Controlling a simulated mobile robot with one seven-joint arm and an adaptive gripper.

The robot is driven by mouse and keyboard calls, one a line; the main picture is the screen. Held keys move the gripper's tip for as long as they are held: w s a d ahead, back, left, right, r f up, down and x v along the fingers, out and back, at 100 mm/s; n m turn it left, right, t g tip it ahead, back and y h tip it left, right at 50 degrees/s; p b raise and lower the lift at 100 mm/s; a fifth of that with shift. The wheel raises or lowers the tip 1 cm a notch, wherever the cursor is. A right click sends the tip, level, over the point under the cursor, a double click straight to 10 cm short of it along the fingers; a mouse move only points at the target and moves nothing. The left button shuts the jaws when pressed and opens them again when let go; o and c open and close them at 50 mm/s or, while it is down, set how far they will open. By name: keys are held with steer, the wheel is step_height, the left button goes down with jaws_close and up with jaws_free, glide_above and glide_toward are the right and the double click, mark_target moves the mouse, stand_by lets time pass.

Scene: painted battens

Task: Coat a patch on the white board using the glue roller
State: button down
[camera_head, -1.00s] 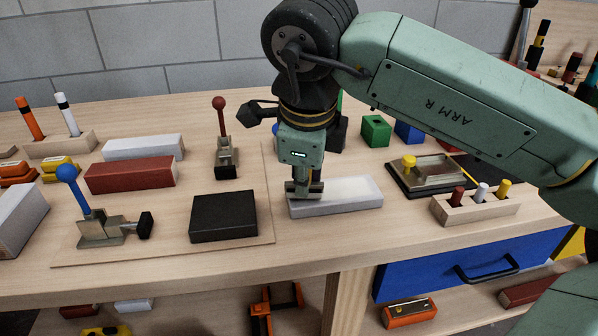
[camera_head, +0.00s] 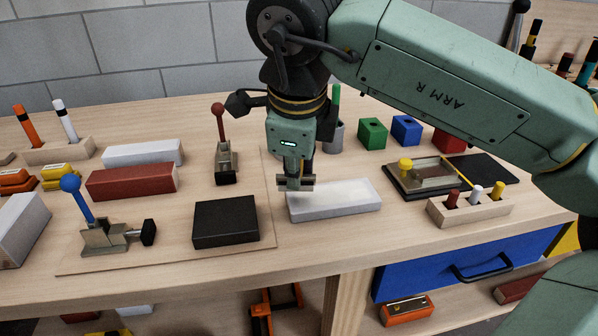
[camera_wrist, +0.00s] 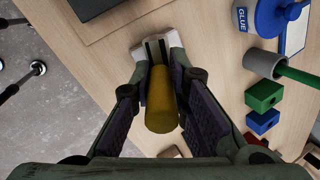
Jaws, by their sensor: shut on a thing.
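The white board (camera_head: 350,203) lies flat on the bench in the head view, right of a black block. A faint paler area seems to show on its top, but I cannot tell if it is glue. My gripper (camera_head: 291,160) points down over the board's back left corner. It is shut on the glue roller, whose yellow handle (camera_wrist: 162,105) runs between my fingers in the wrist view. The grey roller head (camera_head: 296,183) is at the board's back left edge; I cannot tell if it touches. The blue glue pot (camera_wrist: 280,18) stands to the upper right in the wrist view.
A grey cup (camera_wrist: 264,65) with a green stick and several coloured blocks (camera_head: 373,133) stand behind the board. A black block (camera_head: 225,222) lies left. A toggle clamp (camera_head: 224,158) stands behind it. A peg holder (camera_head: 470,208) is at right.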

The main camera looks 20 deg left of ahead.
steer(key=shift+r+p, duration=1.65)
steer(key=shift+r, duration=0.95)
steer(key=shift+s+f, duration=0.1)
